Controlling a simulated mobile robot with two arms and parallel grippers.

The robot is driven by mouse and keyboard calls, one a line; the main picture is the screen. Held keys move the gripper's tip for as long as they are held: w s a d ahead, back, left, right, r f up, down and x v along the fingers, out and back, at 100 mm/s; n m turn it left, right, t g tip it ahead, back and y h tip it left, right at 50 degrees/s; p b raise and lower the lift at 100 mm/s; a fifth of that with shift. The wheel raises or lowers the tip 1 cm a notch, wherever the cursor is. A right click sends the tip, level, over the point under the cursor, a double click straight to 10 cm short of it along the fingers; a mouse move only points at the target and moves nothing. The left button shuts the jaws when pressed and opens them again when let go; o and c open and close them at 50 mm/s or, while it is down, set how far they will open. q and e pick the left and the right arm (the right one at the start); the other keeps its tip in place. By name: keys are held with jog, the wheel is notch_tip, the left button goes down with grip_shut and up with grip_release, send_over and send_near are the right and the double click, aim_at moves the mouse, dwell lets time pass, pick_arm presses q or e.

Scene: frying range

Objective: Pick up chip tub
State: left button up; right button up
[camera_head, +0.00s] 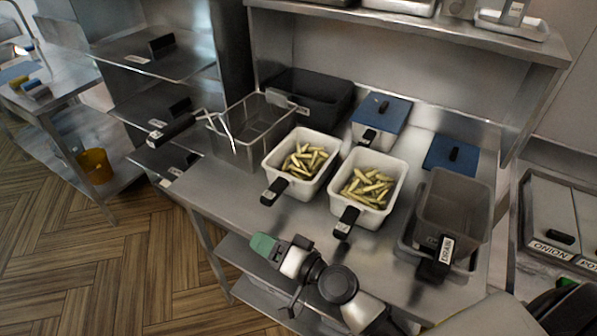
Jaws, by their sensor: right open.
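Two white tubs filled with pale chips stand side by side on the steel counter: the left chip tub (275,161) and the right chip tub (337,207). Each is upright, with a black handle pointing toward the counter's front edge. My right gripper (275,262) is open, in front of and below the two tubs in the picture. It is apart from both handles and no object shows in it. Its fingers are small and partly hidden by its own body. My left gripper is not in view.
A wire fry basket (250,120) stands left of the tubs, its handle pointing left. A grey container labelled DRAIN (455,205) stands at the right. Behind are a black bin (318,90) and blue-lidded containers (385,108). An overhead shelf (420,25) runs above the back.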

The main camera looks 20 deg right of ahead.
aim_at(280, 194)
jog(key=w+d+m+t+h, duration=0.1)
jog(key=w+m, duration=0.1)
jog(key=w+d+m+t+h, duration=0.1)
jog(key=w+d+m+h, duration=0.1)
jog(key=m, duration=0.1)
jog(key=w+d+f+m+t+h, duration=0.1)
jog(key=w+m+h, duration=0.1)
jog(key=shift+d+m, duration=0.3)
jog(key=d+m+h, duration=0.1)
jog(key=w+d+f+m+h, duration=0.1)
jog(key=m, duration=0.1)
jog(key=w+d+f+m+h, duration=0.1)
jog(key=h, duration=0.1)
jog(key=shift+w+d+m, duration=0.25)
jog(key=shift+m, duration=0.15)
jog(key=shift+w+d+f, duration=0.1)
jog(key=shift+w, duration=0.3)
jog(key=w, duration=0.6)
jog(key=shift+w+a+f+b, duration=0.1)
jog(key=shift+w+a+b, duration=0.15)
jog(key=shift+w+b, duration=0.1)
jog(key=shift+s, duration=0.1)
grip_shut()
